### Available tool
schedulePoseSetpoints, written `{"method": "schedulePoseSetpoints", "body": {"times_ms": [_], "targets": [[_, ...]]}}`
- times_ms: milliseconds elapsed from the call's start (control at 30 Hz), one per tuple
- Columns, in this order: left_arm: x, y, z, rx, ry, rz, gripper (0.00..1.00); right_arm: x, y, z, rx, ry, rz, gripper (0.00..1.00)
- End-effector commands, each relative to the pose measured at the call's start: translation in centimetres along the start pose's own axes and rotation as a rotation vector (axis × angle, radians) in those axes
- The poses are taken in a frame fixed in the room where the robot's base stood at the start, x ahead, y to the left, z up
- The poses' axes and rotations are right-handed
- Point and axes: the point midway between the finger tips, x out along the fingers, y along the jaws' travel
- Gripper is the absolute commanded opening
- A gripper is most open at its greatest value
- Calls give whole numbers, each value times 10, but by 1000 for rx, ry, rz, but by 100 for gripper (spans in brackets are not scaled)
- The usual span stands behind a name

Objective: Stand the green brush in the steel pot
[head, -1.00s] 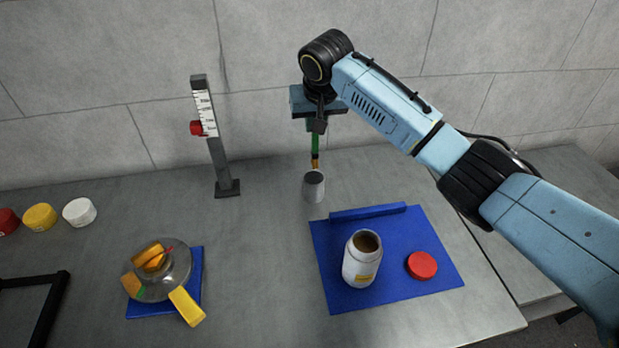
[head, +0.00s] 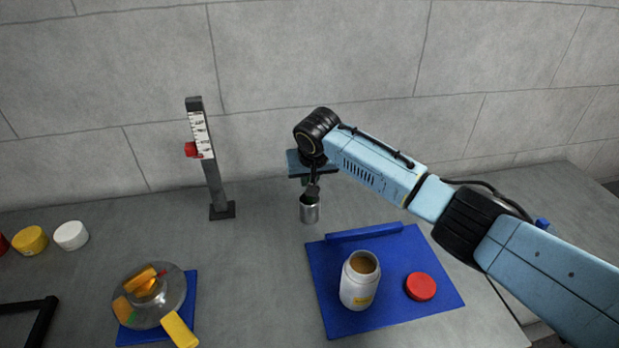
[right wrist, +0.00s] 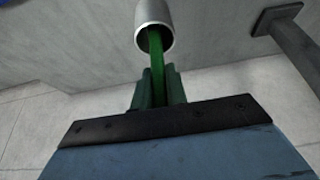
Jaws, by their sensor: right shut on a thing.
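The steel pot (head: 310,213) stands on the grey bench behind the blue mat. My right gripper (head: 311,188) is right above the pot's mouth, pointing down. In the right wrist view the green brush (right wrist: 156,62) is between the fingers of my right gripper (right wrist: 158,88), which are shut on it. The brush's far end passes into the mouth of the steel pot (right wrist: 154,20). Its tip is hidden inside the pot, and I cannot tell whether it touches the bottom. My left gripper does not show.
A dark post with a scale and red slider (head: 207,160) stands left of the pot. The blue mat (head: 400,305) in front holds an open white jar (head: 359,285) and a red lid (head: 421,286). A glass dish (head: 150,300) with orange pieces sits front left.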

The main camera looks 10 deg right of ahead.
Motion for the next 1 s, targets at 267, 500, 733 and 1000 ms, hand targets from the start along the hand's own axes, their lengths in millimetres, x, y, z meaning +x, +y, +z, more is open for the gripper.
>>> {"method": "schedulePoseSetpoints", "body": {"times_ms": [267,500,733,1000], "targets": [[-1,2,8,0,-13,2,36,2,0,1,-1,0,0,30],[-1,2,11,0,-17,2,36,2,0,1,0,0,0,36],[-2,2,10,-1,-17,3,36,-8,-1,-1,-1,1,-2,36],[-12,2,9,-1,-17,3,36,-60,0,-2,-1,3,-2,36]]}}
